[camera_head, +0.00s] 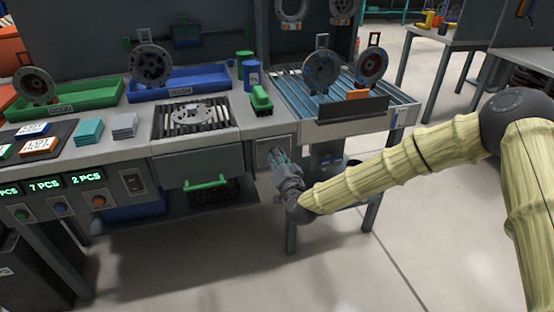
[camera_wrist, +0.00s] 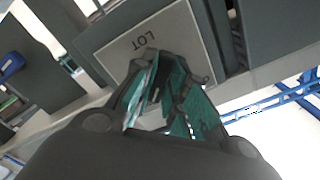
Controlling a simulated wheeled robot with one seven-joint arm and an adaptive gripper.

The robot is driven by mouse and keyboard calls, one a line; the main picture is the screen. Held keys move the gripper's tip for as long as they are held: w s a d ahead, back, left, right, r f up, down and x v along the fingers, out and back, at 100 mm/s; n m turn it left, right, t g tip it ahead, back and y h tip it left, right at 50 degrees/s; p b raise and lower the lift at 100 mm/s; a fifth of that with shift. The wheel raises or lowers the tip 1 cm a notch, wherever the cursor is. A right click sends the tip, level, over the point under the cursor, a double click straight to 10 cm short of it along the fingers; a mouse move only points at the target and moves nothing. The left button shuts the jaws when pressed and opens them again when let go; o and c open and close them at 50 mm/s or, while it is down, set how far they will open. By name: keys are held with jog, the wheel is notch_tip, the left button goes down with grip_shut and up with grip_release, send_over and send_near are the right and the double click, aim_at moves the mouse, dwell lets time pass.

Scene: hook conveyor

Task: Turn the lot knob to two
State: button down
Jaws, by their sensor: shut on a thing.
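The lot panel (camera_head: 264,146) is a grey plate on the front of the bench, just left of the slatted conveyor. In the wrist view the plate (camera_wrist: 192,30) shows the word LOT, upside down. My gripper (camera_head: 279,158) is at this plate, and its teal-padded fingers (camera_wrist: 172,96) point at it below the label. The fingers are shut on the lot knob, which is mostly hidden between and behind them. The knob's pointer and its number marks cannot be made out.
The slatted conveyor (camera_head: 296,91) is at right. Open floor lies in front.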

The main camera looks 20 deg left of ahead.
jog(key=shift+d, duration=0.1)
dwell(0.3)
jog(key=c, duration=1.4)
grip_release()
jog(key=shift+c, duration=0.2)
jog(key=v, duration=1.2)
